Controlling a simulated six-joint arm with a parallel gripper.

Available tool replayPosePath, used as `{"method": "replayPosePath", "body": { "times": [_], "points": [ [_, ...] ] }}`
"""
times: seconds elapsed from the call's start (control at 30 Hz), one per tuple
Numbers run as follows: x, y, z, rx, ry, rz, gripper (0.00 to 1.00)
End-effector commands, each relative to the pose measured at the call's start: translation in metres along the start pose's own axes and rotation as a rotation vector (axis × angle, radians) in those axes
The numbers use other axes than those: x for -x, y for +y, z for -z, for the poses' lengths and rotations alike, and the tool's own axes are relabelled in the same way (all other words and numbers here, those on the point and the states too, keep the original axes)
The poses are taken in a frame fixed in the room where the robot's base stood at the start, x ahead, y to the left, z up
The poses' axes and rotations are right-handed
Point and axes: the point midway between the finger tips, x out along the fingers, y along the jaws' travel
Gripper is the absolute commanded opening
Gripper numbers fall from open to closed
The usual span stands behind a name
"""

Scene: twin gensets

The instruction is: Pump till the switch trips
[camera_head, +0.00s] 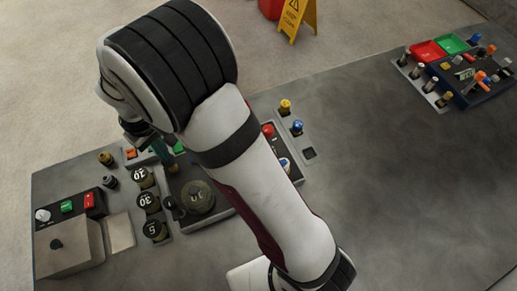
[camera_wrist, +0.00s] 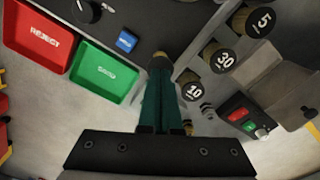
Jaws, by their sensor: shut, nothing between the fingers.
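My gripper (camera_head: 160,150) is mostly hidden behind my arm in the head view. In the wrist view, the teal fingers of my gripper (camera_wrist: 159,72) are together and hold nothing. Their tips overlap a brass-coloured part (camera_wrist: 158,61) at the panel edge; whether they touch it I cannot tell. Black round knobs marked 10 (camera_wrist: 193,91), 30 (camera_wrist: 223,60) and 5 (camera_wrist: 261,21) are right of the fingers. A switch box (camera_wrist: 243,114) carries red and green buttons; in the head view this box (camera_head: 77,210) is at the left. I cannot tell which part is the pump.
A large round dark cap (camera_head: 197,197) is beside my forearm. A red tray marked REJECT (camera_wrist: 47,42) and a green tray (camera_wrist: 103,78) lie left of the fingers. Another panel (camera_head: 475,85) stands at the far right. The bench middle right is clear.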

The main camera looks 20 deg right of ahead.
Motion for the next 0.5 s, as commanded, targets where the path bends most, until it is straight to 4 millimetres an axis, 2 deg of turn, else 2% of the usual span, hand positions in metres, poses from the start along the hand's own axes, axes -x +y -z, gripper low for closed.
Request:
{"method": "replayPosePath", "body": {
  "times": [0.5],
  "points": [
    [-0.019, 0.000, -0.001, 0.000, -0.002, 0.000, 0.00]
  ]
}}
